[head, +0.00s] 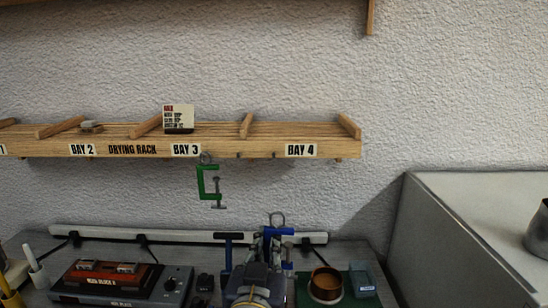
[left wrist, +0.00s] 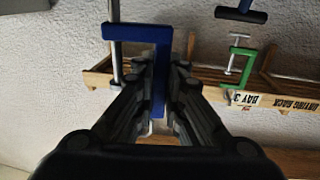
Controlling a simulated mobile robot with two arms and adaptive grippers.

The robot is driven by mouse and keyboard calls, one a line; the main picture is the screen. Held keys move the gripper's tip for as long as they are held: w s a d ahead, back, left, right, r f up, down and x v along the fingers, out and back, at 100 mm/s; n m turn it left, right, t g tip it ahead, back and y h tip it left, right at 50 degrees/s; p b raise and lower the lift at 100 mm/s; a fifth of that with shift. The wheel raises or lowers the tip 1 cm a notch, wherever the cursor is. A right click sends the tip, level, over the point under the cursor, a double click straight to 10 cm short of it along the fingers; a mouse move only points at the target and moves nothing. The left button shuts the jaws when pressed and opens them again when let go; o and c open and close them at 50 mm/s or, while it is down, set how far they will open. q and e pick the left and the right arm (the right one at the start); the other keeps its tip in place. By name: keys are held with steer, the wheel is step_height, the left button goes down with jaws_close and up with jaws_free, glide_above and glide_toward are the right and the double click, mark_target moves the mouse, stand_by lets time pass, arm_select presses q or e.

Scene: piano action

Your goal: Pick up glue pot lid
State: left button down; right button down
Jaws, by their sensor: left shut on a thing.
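A round copper-brown pot (head: 325,284), which looks like the glue pot, stands on a green mat at the lower right of the bench in the head view. Its top looks open, and I cannot make out a separate lid. My left gripper (head: 264,262) is left of the pot. Its fingers (left wrist: 165,75) are shut on a blue clamp (head: 276,234). The blue clamp's frame (left wrist: 140,33) and metal screw also show in the left wrist view. My right gripper is not in view.
A wooden drying rack (head: 225,148) runs along the wall, with a green clamp (head: 208,182) hanging from its front and a small card (head: 179,118) on it. A red-and-black block device (head: 105,278) stands left on the bench. A pale cabinet (head: 475,215) borders the right.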

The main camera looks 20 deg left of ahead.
arm_select(q)
step_height(320, 180, up, 6)
steer(key=n+y, duration=0.1)
steer(key=shift+s+a+r+y, duration=0.15)
steer(key=shift+a+y, duration=0.25)
steer(key=f+p+x, duration=0.2)
steer(key=p+x, duration=0.3)
steer(key=x, duration=1.3)
